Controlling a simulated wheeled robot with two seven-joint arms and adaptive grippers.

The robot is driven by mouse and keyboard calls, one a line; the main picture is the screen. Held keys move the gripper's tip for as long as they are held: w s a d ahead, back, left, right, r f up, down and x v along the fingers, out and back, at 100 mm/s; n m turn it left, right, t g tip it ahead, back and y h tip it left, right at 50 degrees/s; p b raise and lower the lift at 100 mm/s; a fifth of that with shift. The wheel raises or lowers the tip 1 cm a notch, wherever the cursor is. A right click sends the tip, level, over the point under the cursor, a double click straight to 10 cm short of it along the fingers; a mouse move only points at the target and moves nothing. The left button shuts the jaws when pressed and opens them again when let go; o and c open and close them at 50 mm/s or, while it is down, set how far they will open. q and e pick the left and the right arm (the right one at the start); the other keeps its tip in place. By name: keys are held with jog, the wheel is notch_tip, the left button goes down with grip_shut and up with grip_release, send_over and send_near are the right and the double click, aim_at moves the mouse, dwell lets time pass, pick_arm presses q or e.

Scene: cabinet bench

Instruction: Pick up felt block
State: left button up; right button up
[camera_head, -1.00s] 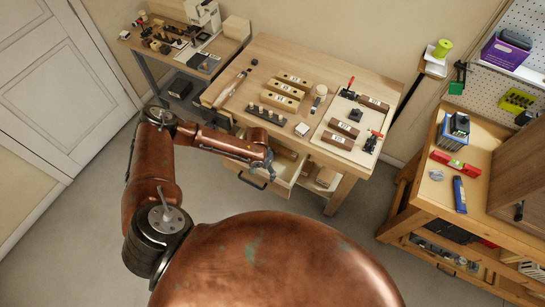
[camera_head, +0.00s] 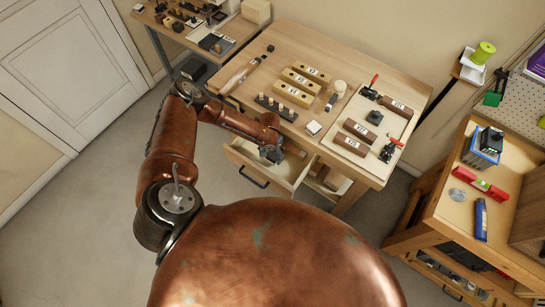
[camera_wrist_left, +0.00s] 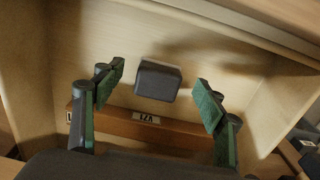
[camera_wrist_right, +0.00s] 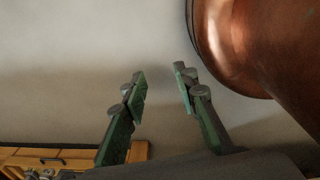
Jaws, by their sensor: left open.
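A dark grey block (camera_wrist_left: 158,81), which looks like the felt block, lies in the open drawer in the left wrist view. My left gripper (camera_wrist_left: 160,88) is open above it, with one green-padded finger on each side and a gap to both. In the head view my left gripper (camera_head: 272,153) is at the open drawer (camera_head: 262,176), and the block is hidden there. My right gripper (camera_wrist_right: 162,90) is open and empty over the floor in the right wrist view.
A brown wooden block with a label (camera_wrist_left: 145,124) lies in the drawer close to the dark block. The drawer walls surround the left gripper. The bench (camera_head: 290,50) above carries several wooden blocks and a pale board with clamps (camera_head: 350,155). Another bench (camera_head: 455,207) stands at the right.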

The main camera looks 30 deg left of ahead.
aim_at(270, 157)
pick_arm(q)
notch_tip(270, 157, down, 3)
jog(key=shift+f, duration=0.2)
jog(key=shift+a, duration=0.1)
jog(key=c, duration=1.2)
